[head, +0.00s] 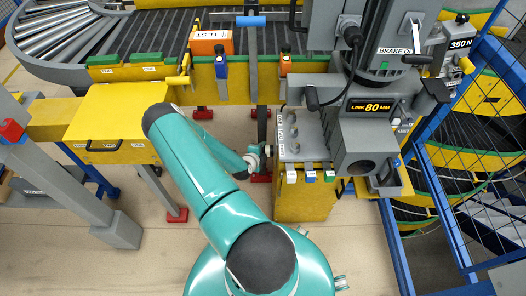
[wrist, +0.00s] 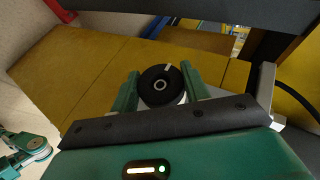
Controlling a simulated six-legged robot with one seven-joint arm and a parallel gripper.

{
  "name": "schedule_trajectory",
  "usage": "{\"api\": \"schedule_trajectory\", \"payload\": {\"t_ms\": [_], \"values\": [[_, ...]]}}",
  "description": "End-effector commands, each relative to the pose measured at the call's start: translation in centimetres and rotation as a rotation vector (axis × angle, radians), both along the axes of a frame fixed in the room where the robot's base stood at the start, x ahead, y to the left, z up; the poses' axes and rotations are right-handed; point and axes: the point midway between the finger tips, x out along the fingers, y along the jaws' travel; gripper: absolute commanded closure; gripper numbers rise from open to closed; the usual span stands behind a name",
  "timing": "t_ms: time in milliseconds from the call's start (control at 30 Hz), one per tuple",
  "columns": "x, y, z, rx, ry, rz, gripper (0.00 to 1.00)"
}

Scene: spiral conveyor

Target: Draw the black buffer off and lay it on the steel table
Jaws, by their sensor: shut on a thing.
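The black buffer (wrist: 149,82) is a round black disc with a pale ring at its centre and a white mark on its upper edge, in the wrist view. My gripper (wrist: 161,84) has its two green fingers on either side of it and is shut on it. A pale metal part shows just beneath the disc; whether the buffer still sits on something is hidden. In the head view my gripper (head: 264,153) is at the left side of a grey steel table top (head: 307,148), and the buffer cannot be made out there.
The table top carries several small grey pegs and coloured tags on its front edge. A grey machine head (head: 365,145) marked LINK 80 MM overhangs its right side. A yellow box (head: 112,120) stands left, the conveyor (head: 150,35) runs behind, and a blue fence (head: 440,150) is right.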

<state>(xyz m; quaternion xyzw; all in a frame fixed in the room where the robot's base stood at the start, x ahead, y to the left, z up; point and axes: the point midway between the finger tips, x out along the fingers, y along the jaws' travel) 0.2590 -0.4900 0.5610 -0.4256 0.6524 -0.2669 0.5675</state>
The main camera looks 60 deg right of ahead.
Motion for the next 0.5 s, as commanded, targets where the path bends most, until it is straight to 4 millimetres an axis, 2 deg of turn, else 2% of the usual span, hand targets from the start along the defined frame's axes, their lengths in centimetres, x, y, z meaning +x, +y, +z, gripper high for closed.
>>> {"api": "schedule_trajectory", "payload": {"t_ms": [500], "values": [[1.8,0.9,0.0,0.000,-0.002,0.001,0.81]]}}
